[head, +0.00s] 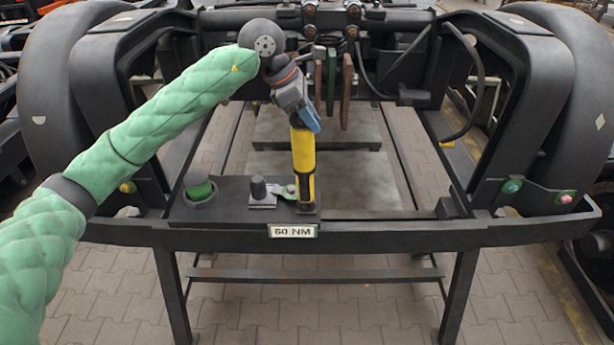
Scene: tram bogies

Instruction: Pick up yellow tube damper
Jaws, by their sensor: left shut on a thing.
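The yellow tube damper (303,152) stands upright near the front edge of the bogie frame, with black bands and a dark lower end. Its lower end is at the right end of a dark plate; I cannot tell whether it touches the plate. My left gripper (304,118) is shut on the damper's upper end from above. The gripper's fingers and the damper's top partly hide each other. My left arm, in a green padded cover, comes in from the left. My right gripper is not in view.
The dark plate (228,211) carries a green-banded round part (199,188) and a small black knob (259,188). A "60 NM" label (293,231) sits on the front beam. Hanging green and brown plates (330,82) are close behind the gripper. Large dark wheels flank both sides.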

